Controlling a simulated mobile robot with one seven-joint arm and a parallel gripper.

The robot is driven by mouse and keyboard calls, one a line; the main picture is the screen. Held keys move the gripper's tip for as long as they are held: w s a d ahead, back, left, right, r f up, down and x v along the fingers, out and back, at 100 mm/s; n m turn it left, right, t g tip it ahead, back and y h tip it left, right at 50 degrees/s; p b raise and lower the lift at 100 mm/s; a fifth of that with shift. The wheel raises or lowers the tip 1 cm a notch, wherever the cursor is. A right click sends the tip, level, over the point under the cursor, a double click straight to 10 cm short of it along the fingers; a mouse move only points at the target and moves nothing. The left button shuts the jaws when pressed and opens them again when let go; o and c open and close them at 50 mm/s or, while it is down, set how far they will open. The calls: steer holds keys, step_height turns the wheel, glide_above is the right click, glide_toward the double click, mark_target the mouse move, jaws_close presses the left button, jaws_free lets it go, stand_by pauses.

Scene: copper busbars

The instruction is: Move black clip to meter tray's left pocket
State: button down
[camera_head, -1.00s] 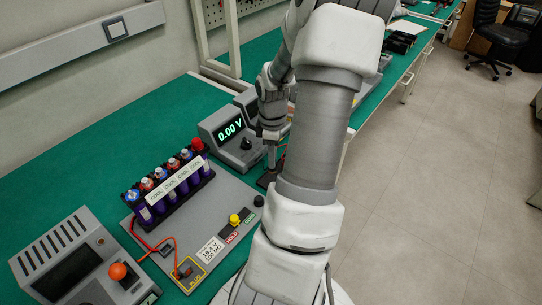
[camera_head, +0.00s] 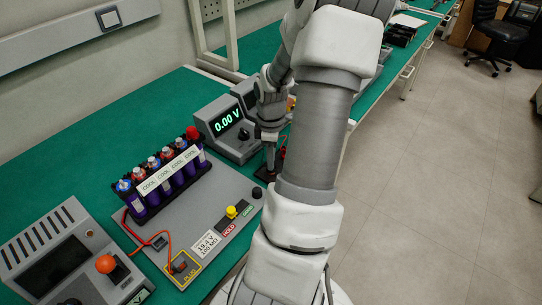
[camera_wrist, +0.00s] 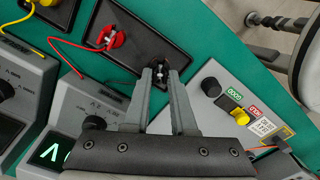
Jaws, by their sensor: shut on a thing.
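My gripper (camera_wrist: 161,74) is shut on the black clip (camera_wrist: 160,67), which shows small and dark between the fingertips in the wrist view. The clip is at the lower right end of the dark meter tray (camera_wrist: 140,45); I cannot tell whether it touches the tray floor. A red clip (camera_wrist: 106,38) with a red lead lies in the tray's other end. In the head view my gripper (camera_head: 270,165) points down at the tray, beside the meter (camera_head: 228,127) reading 0.00 V. The clip is too small to make out there.
A grey board with a battery pack (camera_head: 163,182), a yellow button (camera_head: 232,212) and a black knob (camera_head: 257,192) lies in front of the tray. A device with an orange knob (camera_head: 105,264) stands at lower left. Another tray with a yellow clip (camera_wrist: 45,3) is nearby. Green bench is clear behind the pack.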

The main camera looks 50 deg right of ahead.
steer(key=shift+f, duration=0.3)
stand_by(0.4)
steer(key=c, duration=0.7)
jaws_free()
steer(key=shift+o, duration=0.2)
steer(key=shift+r, duration=0.15)
step_height(320, 180, up, 6)
steer(key=p, duration=0.7)
